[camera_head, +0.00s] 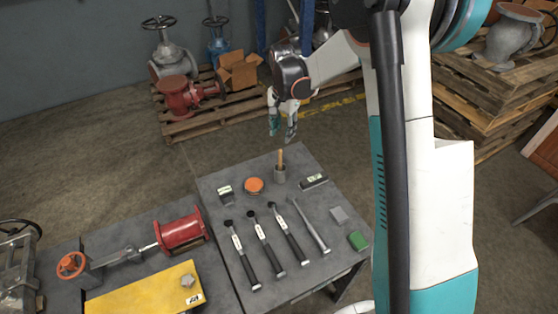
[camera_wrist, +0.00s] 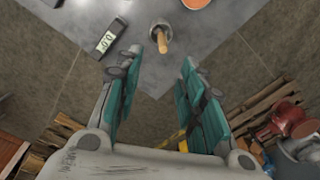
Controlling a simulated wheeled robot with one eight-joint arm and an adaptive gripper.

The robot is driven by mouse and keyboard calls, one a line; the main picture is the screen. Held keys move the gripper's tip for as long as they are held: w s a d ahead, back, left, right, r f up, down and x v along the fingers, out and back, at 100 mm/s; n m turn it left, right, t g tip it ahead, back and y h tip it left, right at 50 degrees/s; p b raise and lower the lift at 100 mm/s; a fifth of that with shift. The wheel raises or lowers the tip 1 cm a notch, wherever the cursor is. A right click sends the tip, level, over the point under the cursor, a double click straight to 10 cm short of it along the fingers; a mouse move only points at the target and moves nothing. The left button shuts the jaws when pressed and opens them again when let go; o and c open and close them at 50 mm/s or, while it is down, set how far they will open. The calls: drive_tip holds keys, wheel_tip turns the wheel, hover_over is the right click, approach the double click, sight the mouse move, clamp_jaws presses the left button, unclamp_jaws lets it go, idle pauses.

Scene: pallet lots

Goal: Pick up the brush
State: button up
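The brush (camera_head: 280,159) shows as a light wooden handle standing upright in a small grey cup (camera_head: 279,175) near the far corner of the grey table (camera_head: 228,187). Its lower end is hidden in the cup. In the wrist view, the handle (camera_wrist: 161,42) and the cup (camera_wrist: 157,30) lie beyond the fingertips, roughly in line with the gap between them. My gripper (camera_head: 282,131) points down above the brush, apart from it. Its teal fingers are spread, with nothing between them, and the wrist view also shows this gap (camera_wrist: 161,62).
An orange round tin (camera_head: 254,185) and a black device with a display (camera_head: 314,181) flank the cup. Several black-handled tools (camera_head: 266,239), a metal bar (camera_head: 309,226) and a green block (camera_head: 358,241) lie nearer. A pallet (camera_head: 205,117) with valves stands behind.

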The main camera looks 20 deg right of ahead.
drive_tip(key=shift+w+f, duration=0.4)
drive_tip(key=shift+f, duration=0.4)
drive_tip(key=b, duration=0.2)
hover_over(280, 170)
drive_tip(key=shift+m, duration=0.3)
drive_tip(key=f, duration=0.8)
drive_tip(key=shift+w+d+f, duration=0.4)
drive_tip(key=shift+s+a+f+b, duration=0.15)
drive_tip(key=shift+f+b, duration=0.5)
drive_tip(key=shift+f, duration=0.7)
drive_tip(key=shift+w+a+f+b, duration=0.1)
drive_tip(key=shift+f+b, duration=0.55)
drive_tip(key=shift+f, duration=0.65)
drive_tip(key=shift+r, duration=0.1)
clamp_jaws()
